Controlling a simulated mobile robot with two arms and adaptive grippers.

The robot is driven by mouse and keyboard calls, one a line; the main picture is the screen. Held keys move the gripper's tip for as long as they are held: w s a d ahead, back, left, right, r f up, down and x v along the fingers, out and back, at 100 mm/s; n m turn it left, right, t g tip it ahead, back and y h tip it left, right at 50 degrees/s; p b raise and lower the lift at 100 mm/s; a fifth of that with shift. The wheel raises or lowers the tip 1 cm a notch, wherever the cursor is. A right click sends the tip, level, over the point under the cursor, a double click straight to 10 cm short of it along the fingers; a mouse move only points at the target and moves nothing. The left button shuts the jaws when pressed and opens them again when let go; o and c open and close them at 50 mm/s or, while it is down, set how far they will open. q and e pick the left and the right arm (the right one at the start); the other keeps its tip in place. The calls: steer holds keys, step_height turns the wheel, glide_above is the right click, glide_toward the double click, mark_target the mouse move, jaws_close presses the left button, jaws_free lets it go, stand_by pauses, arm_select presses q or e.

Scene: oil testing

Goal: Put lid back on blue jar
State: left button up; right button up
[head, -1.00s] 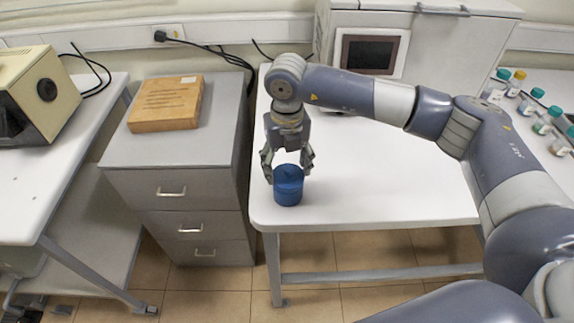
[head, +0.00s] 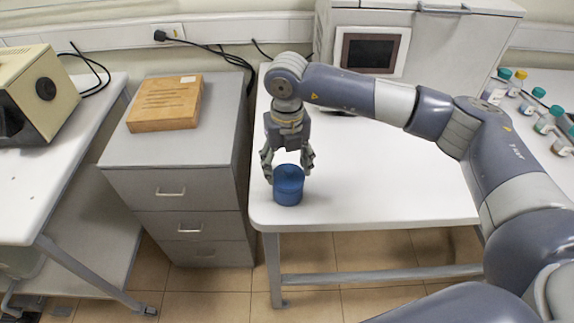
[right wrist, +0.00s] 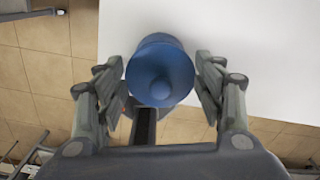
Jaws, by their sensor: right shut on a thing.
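The blue jar (head: 288,196) stands upright on the white table near its front left corner. The blue lid (head: 289,173) is at the jar's mouth and looks level on it; whether it is fully seated is too small to tell. In the right wrist view the round lid (right wrist: 160,70) shows from above with its knob, and it covers the jar's opening. My right gripper (head: 288,176) reaches down from above, shut on the lid, with one finger on each side. The fingers also flank the lid in the right wrist view (right wrist: 161,78). My left gripper is not in view.
A grey machine with a screen (head: 371,52) stands at the table's back. Several small capped bottles (head: 546,120) are at the far right. A grey drawer cabinet (head: 182,215) bearing a wooden box (head: 166,103) stands left of the table. The white tabletop (head: 385,185) is clear right of the jar.

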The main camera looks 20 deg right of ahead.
steer(key=shift+b, duration=0.3)
stand_by(0.6)
stand_by(0.4)
steer(key=o, duration=0.9)
steer(key=shift+c, duration=0.2)
steer(key=o, duration=0.3)
steer(key=shift+r, duration=0.1)
steer(key=shift+r+p, duration=1.7)
steer(key=shift+r, duration=1.7)
